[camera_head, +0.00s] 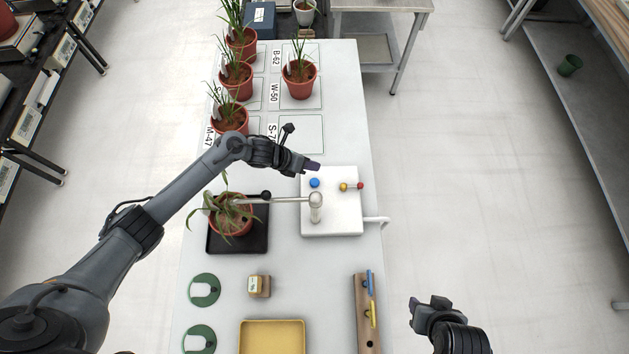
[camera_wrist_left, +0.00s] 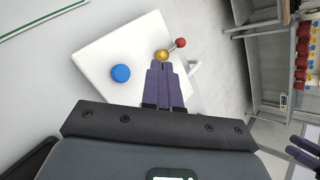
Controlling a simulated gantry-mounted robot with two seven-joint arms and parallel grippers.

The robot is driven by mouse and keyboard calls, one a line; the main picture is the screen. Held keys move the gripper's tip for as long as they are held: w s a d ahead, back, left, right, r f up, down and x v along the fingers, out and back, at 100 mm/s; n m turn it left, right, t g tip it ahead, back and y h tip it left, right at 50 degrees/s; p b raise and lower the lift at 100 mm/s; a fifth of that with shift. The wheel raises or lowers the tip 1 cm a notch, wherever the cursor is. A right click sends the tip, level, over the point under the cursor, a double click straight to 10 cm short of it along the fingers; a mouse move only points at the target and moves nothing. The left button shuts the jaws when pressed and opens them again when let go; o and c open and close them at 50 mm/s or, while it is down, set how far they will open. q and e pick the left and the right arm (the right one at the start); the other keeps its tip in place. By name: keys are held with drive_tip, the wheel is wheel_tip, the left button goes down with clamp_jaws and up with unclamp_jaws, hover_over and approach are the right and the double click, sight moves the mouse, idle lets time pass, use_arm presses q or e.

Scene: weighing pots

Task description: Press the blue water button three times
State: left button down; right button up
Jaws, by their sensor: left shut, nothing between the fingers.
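The blue button (camera_head: 314,183) is a small round knob on the upper left of a white base plate (camera_head: 345,220). In the left wrist view the blue button (camera_wrist_left: 121,73) shows left of my fingertips, uncovered. My left gripper (camera_head: 314,166) is shut and empty, just beyond the blue button in the head view. In the left wrist view its purple fingers (camera_wrist_left: 165,85) lie together, pointing toward a yellow ball (camera_wrist_left: 161,56). Whether they touch anything is unclear. My right gripper (camera_head: 430,305) is off the table's right side; its fingers are too unclear to judge.
A yellow knob (camera_head: 344,187) and red knob (camera_head: 361,186) sit beside the blue button. A metal spout (camera_head: 290,200) reaches from the plate to a potted plant (camera_head: 232,220) on a black tray (camera_head: 257,240). Several potted plants stand at the back.

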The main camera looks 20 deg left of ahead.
use_arm(q)
drive_tip(key=b, duration=0.5)
hover_over(312, 182)
wheel_tip(312, 182, down, 7)
drive_tip(key=shift+r, duration=0.1)
drive_tip(key=shift+a+f+b, duration=0.1)
drive_tip(key=shift+f+b, duration=0.6)
drive_tip(key=shift+f, duration=0.05)
idle(0.6)
drive_tip(key=shift+f, duration=0.1)
idle(0.6)
drive_tip(key=shift+f+b, duration=0.2)
drive_tip(key=shift+b, duration=0.25)
drive_tip(key=shift+f, duration=0.1)
idle(0.3)
